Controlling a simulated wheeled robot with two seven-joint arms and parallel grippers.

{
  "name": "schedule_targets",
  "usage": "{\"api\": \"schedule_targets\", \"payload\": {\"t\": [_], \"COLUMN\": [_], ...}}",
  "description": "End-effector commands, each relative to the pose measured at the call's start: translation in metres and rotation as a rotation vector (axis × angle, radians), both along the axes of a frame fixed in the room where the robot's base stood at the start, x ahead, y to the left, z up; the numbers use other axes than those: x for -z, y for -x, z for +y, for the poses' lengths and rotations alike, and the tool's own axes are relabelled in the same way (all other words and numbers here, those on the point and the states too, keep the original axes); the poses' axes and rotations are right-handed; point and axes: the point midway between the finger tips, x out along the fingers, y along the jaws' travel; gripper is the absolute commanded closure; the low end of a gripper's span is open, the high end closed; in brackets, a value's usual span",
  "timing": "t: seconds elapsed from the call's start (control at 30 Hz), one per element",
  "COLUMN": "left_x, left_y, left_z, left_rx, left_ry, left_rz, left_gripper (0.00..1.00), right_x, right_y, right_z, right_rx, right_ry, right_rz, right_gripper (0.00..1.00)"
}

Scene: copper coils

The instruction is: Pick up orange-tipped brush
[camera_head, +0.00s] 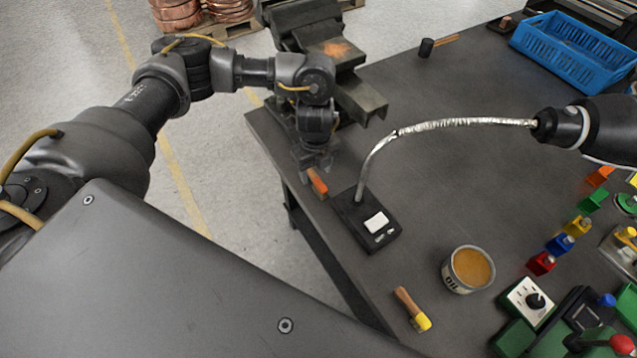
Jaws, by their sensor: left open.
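The orange-tipped brush (317,182) lies at the left edge of the dark workbench (440,125). Its orange end points toward the front of the bench, and its other end is hidden under my left gripper (312,162). My left gripper points down over the brush and is open. I cannot tell whether its fingers touch the brush. My right gripper is not in view.
A gooseneck lamp (460,124) rises from a black base (352,222) just right of the brush. A vise (343,85) is behind my left gripper. A blue basket (545,50) sits far right.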

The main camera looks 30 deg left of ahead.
Motion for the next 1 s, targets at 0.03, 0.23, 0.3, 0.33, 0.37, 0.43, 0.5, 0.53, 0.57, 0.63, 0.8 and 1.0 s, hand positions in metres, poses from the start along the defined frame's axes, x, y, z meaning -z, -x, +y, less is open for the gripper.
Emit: {"api": "schedule_targets", "payload": {"t": [0.03,0.23,0.3,0.33,0.37,0.43,0.5,0.53,0.57,0.63,0.8,1.0], "left_x": [0.0,0.02,0.031,0.036,0.04,0.047,0.051,0.052,0.052,0.052,0.052,0.052], "left_y": [0.0,0.0,-0.001,-0.001,-0.001,-0.002,-0.002,-0.002,-0.002,-0.002,-0.002,-0.002], "left_z": [0.0,-0.002,-0.004,-0.004,-0.004,-0.004,-0.004,-0.004,-0.004,-0.004,-0.004,-0.004], "left_rx": [0.0,-0.002,-0.002,-0.001,-0.001,0.001,0.001,0.001,0.001,0.002,0.002,0.002], "left_ry": [0.0,0.001,0.001,0.001,0.0,0.002,0.0,-0.001,-0.001,0.0,0.0,0.0], "left_rz": [0.0,0.006,0.005,0.006,0.004,0.003,0.001,0.001,0.001,0.0,0.0,0.0], "left_gripper": [0.45,0.45,0.45,0.45,0.45,0.45,0.45,0.45,0.45,0.45,0.52,0.78], "right_x": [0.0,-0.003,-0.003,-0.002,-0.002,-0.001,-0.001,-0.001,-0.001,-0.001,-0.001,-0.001], "right_y": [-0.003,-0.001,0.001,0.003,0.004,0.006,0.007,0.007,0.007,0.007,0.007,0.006], "right_z": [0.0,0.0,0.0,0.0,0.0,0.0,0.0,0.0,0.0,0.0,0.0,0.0], "right_rx": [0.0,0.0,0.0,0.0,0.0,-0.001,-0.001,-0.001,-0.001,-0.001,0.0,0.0], "right_ry": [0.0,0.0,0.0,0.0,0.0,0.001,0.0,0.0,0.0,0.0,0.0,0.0], "right_rz": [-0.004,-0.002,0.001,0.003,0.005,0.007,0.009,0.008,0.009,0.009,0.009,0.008], "right_gripper": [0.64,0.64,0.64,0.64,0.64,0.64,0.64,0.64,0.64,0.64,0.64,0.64]}}
